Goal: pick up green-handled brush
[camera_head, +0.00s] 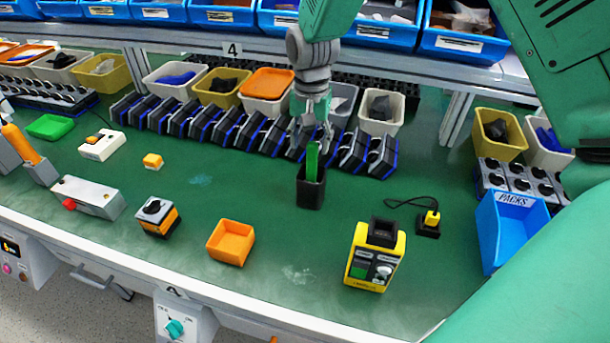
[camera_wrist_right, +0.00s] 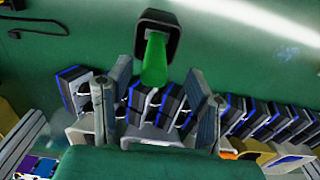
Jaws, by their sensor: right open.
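The green-handled brush (camera_head: 312,161) stands upright in a black cup (camera_head: 310,190) on the green bench, handle up. In the right wrist view the green handle (camera_wrist_right: 155,60) points out of the black cup (camera_wrist_right: 158,22) toward the gap between my fingers. My right gripper (camera_head: 312,140) is open just above and around the top of the handle, pointing down. In the right wrist view its two fingers (camera_wrist_right: 158,115) are spread apart, with the handle's end near the gap. I cannot tell whether a finger touches it. The brush's lower end is hidden in the cup. My left gripper does not show.
A row of black and blue switch units (camera_head: 240,127) lies behind the cup. A yellow box device (camera_head: 375,255) stands front right, an orange tray (camera_head: 231,242) front left, a blue PACKS bin (camera_head: 512,230) at right. The bench between them is mostly clear.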

